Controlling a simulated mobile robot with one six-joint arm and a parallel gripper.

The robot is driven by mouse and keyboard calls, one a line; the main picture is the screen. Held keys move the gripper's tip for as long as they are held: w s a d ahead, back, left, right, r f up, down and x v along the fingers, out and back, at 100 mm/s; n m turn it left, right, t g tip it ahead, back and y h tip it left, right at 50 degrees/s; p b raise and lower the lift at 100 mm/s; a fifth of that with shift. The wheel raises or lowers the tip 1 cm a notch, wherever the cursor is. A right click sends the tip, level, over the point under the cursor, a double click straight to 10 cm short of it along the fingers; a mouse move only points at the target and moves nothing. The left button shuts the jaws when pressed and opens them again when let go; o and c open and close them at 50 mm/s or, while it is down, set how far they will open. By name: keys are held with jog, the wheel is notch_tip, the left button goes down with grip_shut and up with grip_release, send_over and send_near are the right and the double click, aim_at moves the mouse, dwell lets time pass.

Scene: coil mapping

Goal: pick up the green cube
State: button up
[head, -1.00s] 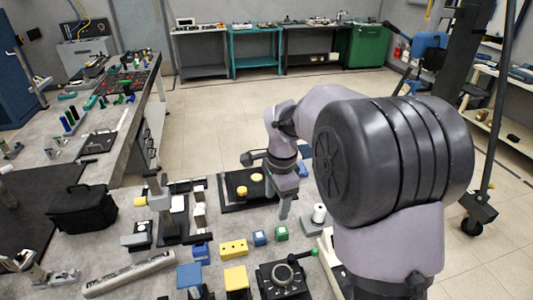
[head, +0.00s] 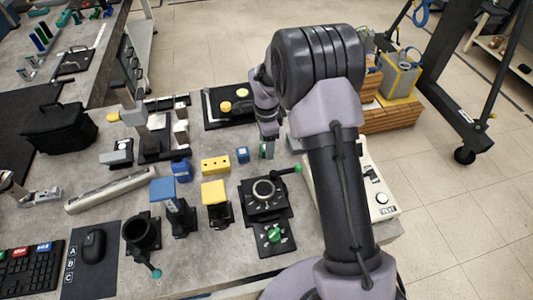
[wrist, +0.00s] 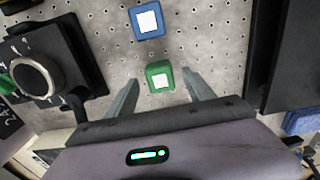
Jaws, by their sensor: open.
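The green cube (wrist: 159,76) sits on the perforated grey table, with a white square on its top face. In the wrist view it lies between the tips of my open gripper (wrist: 158,91), with a gap to each finger. In the head view the green cube (head: 264,149) is partly hidden by my gripper (head: 268,140), which is just over it. The height of the fingers above the table is hard to tell.
A blue cube (wrist: 147,20) with a white top square sits just beyond the green cube. A black device with a round dial (wrist: 37,77) stands to the left. A yellow block (head: 215,164) lies left of the blue cube.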

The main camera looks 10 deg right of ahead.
notch_tip(320, 180, down, 3)
jog(key=shift+r, duration=0.35)
jog(key=shift+c, duration=0.9)
grip_shut()
